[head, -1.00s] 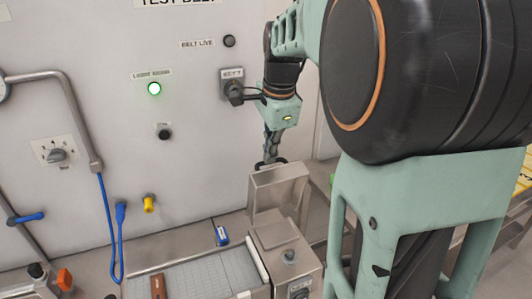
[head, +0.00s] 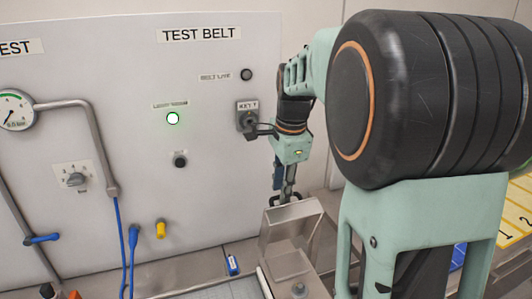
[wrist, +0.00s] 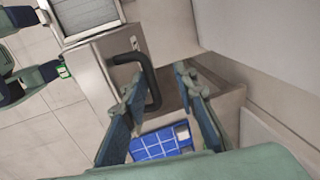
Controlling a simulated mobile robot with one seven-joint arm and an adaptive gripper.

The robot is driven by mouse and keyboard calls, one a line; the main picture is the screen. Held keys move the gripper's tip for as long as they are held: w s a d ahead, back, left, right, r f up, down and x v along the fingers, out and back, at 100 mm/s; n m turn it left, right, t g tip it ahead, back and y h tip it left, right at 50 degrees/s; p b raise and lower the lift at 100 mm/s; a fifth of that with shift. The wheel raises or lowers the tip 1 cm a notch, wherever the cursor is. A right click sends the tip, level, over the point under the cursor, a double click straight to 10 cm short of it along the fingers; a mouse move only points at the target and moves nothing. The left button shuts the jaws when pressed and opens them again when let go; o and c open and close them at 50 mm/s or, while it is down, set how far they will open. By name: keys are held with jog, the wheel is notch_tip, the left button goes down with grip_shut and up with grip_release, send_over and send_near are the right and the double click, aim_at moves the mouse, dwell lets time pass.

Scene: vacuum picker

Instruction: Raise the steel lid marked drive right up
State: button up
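The steel lid (head: 291,232) stands steeply tilted up at the right end of the bench in the head view. Its marking cannot be read. In the wrist view its black bar handle (wrist: 153,84) sticks out from the steel face (wrist: 92,78). My gripper (head: 286,196) is at the lid's top edge. In the wrist view my gripper (wrist: 158,86) is open, its two fingers apart with the handle between them. I cannot tell whether either finger touches the handle.
The grey test-belt panel (head: 130,200) stands left of and behind my arm, with a key switch (head: 247,112) close to my wrist. A lit lamp (head: 173,118) and a yellow fitting (head: 160,229) are on it. A blue gridded tray (wrist: 160,142) lies beyond my fingers.

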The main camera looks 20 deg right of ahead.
jog(key=w+r+p, duration=0.2)
jog(key=w+r, duration=0.4)
jog(key=w, duration=0.2)
jog(key=shift+w+a, duration=0.15)
jog(key=shift+w, duration=0.05)
dwell(0.7)
jog(key=shift+r, duration=0.15)
notch_tip(320, 180, up, 12)
jog(key=s, duration=0.2)
jog(key=shift+s, duration=0.15)
dwell(0.4)
jog(key=shift+f, duration=0.2)
